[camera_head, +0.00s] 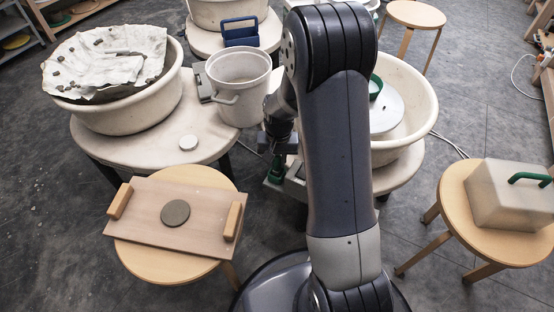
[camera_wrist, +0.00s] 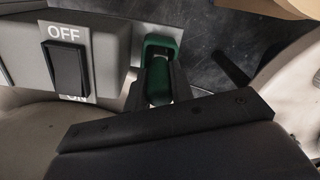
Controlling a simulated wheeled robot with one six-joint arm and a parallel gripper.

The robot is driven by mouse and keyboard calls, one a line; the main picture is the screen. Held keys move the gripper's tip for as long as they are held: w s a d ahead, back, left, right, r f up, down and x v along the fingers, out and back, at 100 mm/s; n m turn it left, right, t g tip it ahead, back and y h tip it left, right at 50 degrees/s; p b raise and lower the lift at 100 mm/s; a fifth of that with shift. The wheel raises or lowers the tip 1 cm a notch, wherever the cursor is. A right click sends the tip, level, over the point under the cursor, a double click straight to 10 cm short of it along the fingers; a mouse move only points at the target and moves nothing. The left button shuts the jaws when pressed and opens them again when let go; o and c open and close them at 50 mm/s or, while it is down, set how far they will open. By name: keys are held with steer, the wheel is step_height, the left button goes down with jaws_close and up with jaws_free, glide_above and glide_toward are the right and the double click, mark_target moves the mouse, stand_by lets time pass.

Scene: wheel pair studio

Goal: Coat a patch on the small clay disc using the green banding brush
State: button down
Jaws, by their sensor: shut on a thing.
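The small clay disc (camera_head: 175,213) is grey-green and lies flat on a wooden board (camera_head: 150,222) on the round stool at the lower left. The green banding brush (camera_head: 276,172) is beside the right-hand wheel, partly hidden by my arm. My gripper (camera_head: 277,155) points down and is shut on the green brush, whose handle also shows between the fingers in the wrist view (camera_wrist: 160,84). The brush's bristles are hidden. The gripper is well to the right of the disc and apart from it.
The board has two raised wooden grips (camera_head: 233,222). A white bucket (camera_head: 238,92) and a basin with cloth (camera_head: 110,113) stand on the left wheel table. A grey switch box (camera_wrist: 66,55) is close left of my gripper. A lidded box (camera_head: 508,200) stands at right.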

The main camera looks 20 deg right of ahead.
steer(key=shift+r+p, duration=2.15)
steer(key=shift+r, duration=0.75)
